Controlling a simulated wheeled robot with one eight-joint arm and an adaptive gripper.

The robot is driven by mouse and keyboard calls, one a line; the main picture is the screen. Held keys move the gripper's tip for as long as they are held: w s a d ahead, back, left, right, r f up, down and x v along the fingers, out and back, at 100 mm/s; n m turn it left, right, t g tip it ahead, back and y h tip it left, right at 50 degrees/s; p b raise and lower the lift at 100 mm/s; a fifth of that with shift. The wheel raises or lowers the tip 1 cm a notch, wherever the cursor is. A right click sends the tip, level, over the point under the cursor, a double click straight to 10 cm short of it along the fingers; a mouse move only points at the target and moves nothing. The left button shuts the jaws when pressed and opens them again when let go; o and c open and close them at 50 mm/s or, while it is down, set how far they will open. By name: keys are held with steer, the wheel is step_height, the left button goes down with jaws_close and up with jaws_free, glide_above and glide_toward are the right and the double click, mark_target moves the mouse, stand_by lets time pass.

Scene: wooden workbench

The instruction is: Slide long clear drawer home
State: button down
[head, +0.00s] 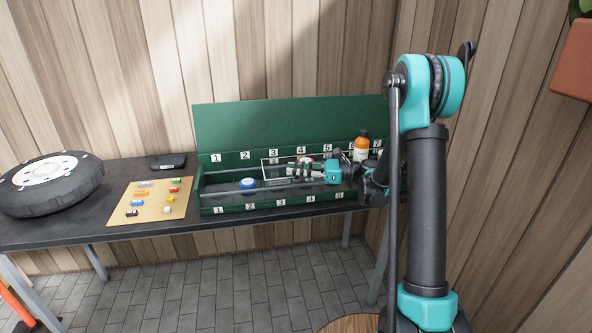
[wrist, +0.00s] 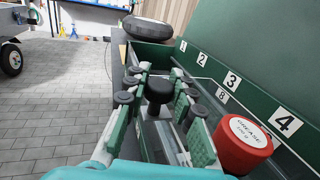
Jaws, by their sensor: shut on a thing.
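The long clear drawer (head: 263,170) shows as a pale, see-through outline inside the green toolbox (head: 260,125), between its numbered back and front edges. In the wrist view, a black round knob (wrist: 159,90) stands between the fingers of my gripper (wrist: 158,100). My gripper (head: 291,171) is shut on the knob, low inside the box in the head view. Clear panels and pale rails (wrist: 180,150) show below and beside the fingers. My gripper and arm hide part of the drawer, so its full extent is unclear.
A red-lidded grease can (wrist: 243,145) is close to the right of my fingers. A blue-topped round item (head: 247,184) lies in the box at left; an orange bottle (head: 361,145) stands at right. A wheel (head: 48,182) and a tan board of small parts (head: 150,200) lie on the bench.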

steer(key=s+a, duration=0.3)
steer(key=a, duration=0.7)
steer(key=s+a, duration=0.3)
steer(key=a, duration=0.8)
steer(key=shift+a, duration=0.25)
steer(key=shift+s, duration=0.1)
steer(key=c, duration=1.3)
jaws_free()
steer(key=shift+a, duration=0.1)
steer(key=shift+o, duration=0.4)
steer(key=d, duration=1.2)
steer(key=shift+s, duration=0.2)
